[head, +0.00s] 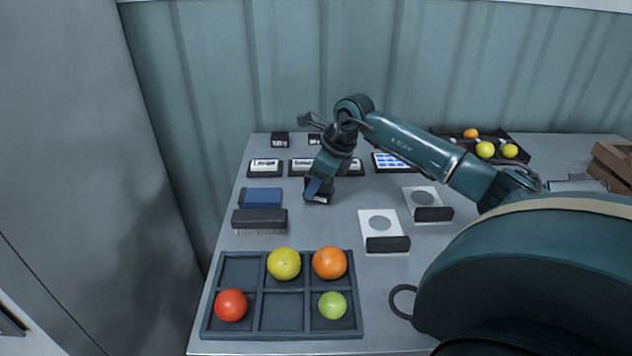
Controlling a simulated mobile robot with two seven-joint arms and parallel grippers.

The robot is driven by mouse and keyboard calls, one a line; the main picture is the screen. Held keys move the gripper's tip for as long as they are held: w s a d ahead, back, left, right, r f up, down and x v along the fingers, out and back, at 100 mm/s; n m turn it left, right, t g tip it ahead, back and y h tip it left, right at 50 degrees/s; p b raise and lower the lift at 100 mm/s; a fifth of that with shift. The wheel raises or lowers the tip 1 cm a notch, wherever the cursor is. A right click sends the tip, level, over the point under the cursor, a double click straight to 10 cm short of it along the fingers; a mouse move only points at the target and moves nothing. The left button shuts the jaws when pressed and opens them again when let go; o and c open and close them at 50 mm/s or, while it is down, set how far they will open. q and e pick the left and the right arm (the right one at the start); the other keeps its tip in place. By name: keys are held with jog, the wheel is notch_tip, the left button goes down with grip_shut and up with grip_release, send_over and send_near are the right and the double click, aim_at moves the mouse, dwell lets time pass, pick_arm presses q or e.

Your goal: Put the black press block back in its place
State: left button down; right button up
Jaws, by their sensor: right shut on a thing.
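My right gripper (314,187) reaches down over the middle of the table from the right and is shut on a small black block (323,194). The block looks like the black press block. It has a pale mark low on its front, and the fingers partly cover it. It is at or just above the table top; I cannot tell if it touches. Two similar small black blocks with white labels stand at the back, one at the left (280,139) and one partly hidden behind my arm (314,139). My left gripper is not in view.
Labelled black stamp pads (265,168) stand in a row behind the gripper. A blue block (261,198) and a brush (259,220) lie left. White cards with black bars (381,226) lie right. A dark crate (515,146) stands back right.

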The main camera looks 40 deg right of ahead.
jog(key=shift+f, duration=0.35)
jog(key=o, duration=0.9)
jog(key=shift+c, duration=1.4)
jog(key=shift+r+p, duration=2.45)
jog(key=shift+r, duration=1.1)
